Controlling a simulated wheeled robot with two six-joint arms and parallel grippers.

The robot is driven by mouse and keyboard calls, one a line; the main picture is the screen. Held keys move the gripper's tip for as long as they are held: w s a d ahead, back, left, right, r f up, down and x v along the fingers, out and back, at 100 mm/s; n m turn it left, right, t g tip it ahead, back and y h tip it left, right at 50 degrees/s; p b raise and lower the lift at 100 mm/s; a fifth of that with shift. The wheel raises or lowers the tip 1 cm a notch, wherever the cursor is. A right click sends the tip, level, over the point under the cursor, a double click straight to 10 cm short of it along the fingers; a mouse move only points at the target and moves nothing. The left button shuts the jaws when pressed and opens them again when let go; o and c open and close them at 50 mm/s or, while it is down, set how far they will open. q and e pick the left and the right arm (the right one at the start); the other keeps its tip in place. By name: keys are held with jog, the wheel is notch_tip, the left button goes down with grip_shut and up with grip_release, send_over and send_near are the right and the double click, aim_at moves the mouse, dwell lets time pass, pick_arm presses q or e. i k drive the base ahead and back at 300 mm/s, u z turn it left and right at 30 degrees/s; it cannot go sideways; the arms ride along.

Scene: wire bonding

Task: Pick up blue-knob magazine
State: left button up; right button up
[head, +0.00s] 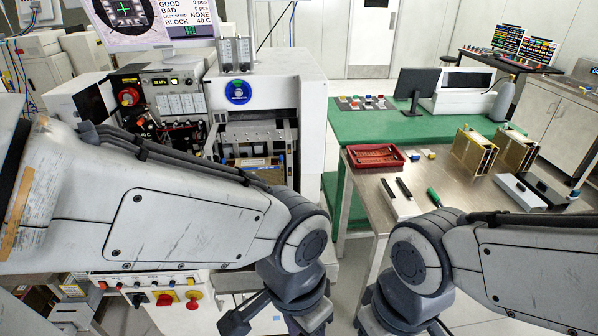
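Two gold, open-sided magazines stand on the steel table at the right in the head view. The left one (473,151) and the right one (515,152) stand side by side. A small bluish spot shows at the top of the right one, too small to make out surely as a knob. My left arm reaches across the front of the machine, and part of my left gripper (238,320) shows at the bottom edge. My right arm comes in from the right, with its gripper end mostly cut off by the bottedge. Both grippers are well apart from the magazines.
The steel table also holds a red tray (375,156), white blocks with dark bars (400,198), a green-handled tool (434,197) and a dark block with a blue knob (549,188). A green bench (385,128) with a monitor (414,88) stands behind. The bonding machine (255,120) is at left.

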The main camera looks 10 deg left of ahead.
aim_at(260, 166)
jog(key=z, duration=0.05)
jog(key=i, duration=1.25)
jog(key=u, duration=0.65)
